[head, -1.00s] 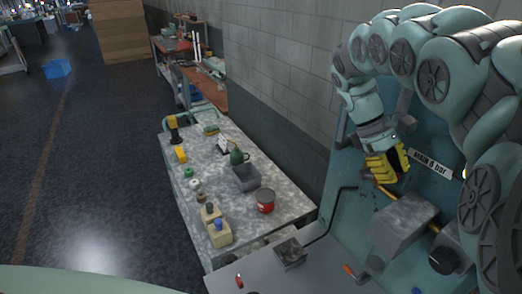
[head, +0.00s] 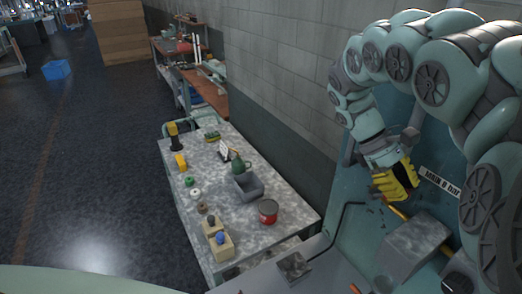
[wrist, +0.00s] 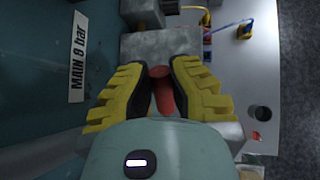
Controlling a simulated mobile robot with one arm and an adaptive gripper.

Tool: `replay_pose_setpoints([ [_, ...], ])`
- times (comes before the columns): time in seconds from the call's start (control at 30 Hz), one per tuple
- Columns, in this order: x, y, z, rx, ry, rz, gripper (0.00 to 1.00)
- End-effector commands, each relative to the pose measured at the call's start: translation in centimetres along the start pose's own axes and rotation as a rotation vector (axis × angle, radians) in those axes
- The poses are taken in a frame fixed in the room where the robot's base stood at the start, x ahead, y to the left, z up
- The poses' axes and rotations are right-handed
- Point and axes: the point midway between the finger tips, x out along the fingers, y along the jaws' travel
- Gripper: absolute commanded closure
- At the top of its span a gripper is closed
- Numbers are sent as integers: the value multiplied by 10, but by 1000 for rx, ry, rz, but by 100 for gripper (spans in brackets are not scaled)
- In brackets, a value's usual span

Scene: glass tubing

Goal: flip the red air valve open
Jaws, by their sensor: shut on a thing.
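The red air valve's handle (wrist: 162,92) shows in the wrist view, between the yellow ribbed fingers of my gripper (wrist: 160,88). The fingers are shut on it, one on each side. The handle runs lengthwise down the picture from a round end beside a grey block (wrist: 160,44); its lower end is hidden by my gripper's body. In the head view my gripper (head: 397,182) is at the teal panel, and its fingers hide the valve.
A label for the main pressure (head: 440,181) is on the panel beside my gripper. A grey box (head: 415,245) sits below it. Left, a speckled table (head: 225,180) holds a red can (head: 267,211), a grey bin (head: 248,186) and small parts. Coloured tubes (wrist: 228,24) show in the wrist view.

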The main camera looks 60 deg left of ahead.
Motion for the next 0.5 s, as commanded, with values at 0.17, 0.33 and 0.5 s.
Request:
replay_pose_setpoints([
  [0.17,-1,0,0,-1,0,5,65],
  [0.33,0,0,0,-2,0,3,48],
  [0.5,0,0,0,-2,0,2,48],
])
